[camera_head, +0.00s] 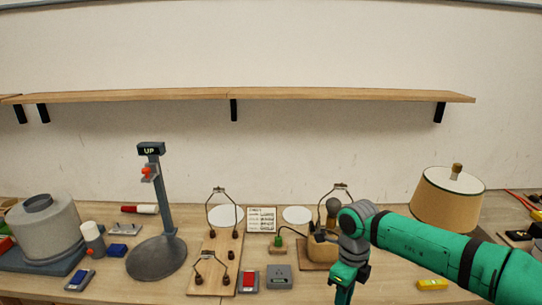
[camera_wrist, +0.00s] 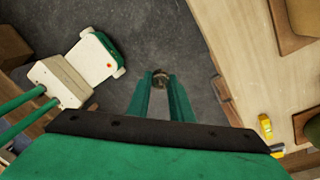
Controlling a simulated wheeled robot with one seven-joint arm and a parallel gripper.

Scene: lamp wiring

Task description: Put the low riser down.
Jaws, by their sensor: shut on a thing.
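My gripper (camera_wrist: 160,84) is shut on a small round metallic piece, the low riser (camera_wrist: 160,78), seen between the fingertips in the wrist view. It shows nearly end-on, so its length and tilt cannot be told. Dark grey floor lies behind it in that view, with the table edge to the right. In the head view my gripper (camera_head: 343,291) hangs low at the front of the table, cut by the bottom edge, and the riser is hidden there.
A wooden table (camera_head: 400,268) holds a lamp base (camera_head: 320,250), a shaded lamp (camera_head: 448,200), a wooden board with harps (camera_head: 215,265), a grey box (camera_head: 279,276) and a grey stand (camera_head: 157,258). A yellow item (camera_head: 432,284) lies right of my gripper. Bare tabletop lies between them.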

